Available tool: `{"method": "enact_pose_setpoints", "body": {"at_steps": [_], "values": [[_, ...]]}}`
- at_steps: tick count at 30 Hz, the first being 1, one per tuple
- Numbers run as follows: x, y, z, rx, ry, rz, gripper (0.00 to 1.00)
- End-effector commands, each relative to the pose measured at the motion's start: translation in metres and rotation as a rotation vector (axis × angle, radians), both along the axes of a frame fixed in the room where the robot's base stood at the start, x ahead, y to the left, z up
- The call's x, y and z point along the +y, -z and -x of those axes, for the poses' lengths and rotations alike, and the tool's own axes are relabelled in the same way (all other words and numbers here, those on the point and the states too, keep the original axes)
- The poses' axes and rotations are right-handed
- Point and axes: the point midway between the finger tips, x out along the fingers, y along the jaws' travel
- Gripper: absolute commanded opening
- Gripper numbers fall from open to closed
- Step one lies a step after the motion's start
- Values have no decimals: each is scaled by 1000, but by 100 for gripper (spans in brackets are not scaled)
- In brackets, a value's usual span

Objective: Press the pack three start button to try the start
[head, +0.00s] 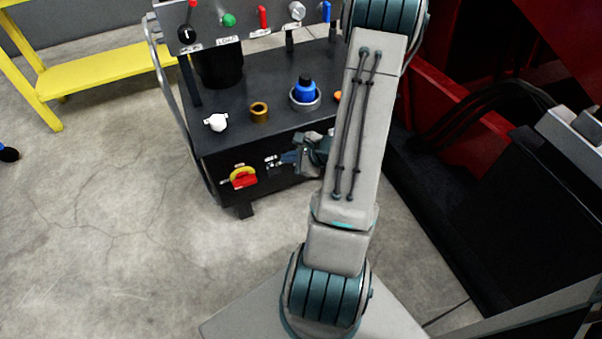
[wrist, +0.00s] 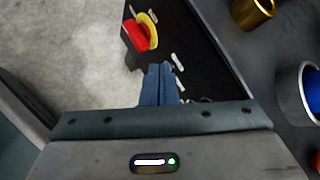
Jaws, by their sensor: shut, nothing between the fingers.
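The black power unit (head: 222,162) stands left of my arm in the head view, its front face bearing a red and yellow rotary switch (head: 243,178) and small pale labels. My gripper (head: 287,158) is at this front face, right of the switch. In the wrist view my gripper (wrist: 160,68) has its blue fingers shut together and empty, pointing at the dark face (wrist: 190,62), below and right of the rotary switch (wrist: 139,33). I cannot make out the pack three start button; the fingers and my arm cover part of the face. Contact cannot be told.
On the unit's top are a white cap (head: 216,122), a brass fitting (head: 260,112) and a blue-capped filler (head: 305,92). A panel with coloured levers (head: 230,20) rises behind. A yellow bench (head: 105,68) stands at left, red machinery (head: 440,100) at right. Left floor is open.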

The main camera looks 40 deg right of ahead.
Motion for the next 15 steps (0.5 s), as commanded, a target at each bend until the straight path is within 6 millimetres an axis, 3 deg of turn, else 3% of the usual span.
{"method": "enact_pose_setpoints", "body": {"at_steps": [1,6,10,15], "values": [[-16,45,8,23,94,-31,0],[-54,116,31,78,337,-89,0],[-69,146,44,106,443,-112,0],[-75,157,50,120,491,-121,0]]}}
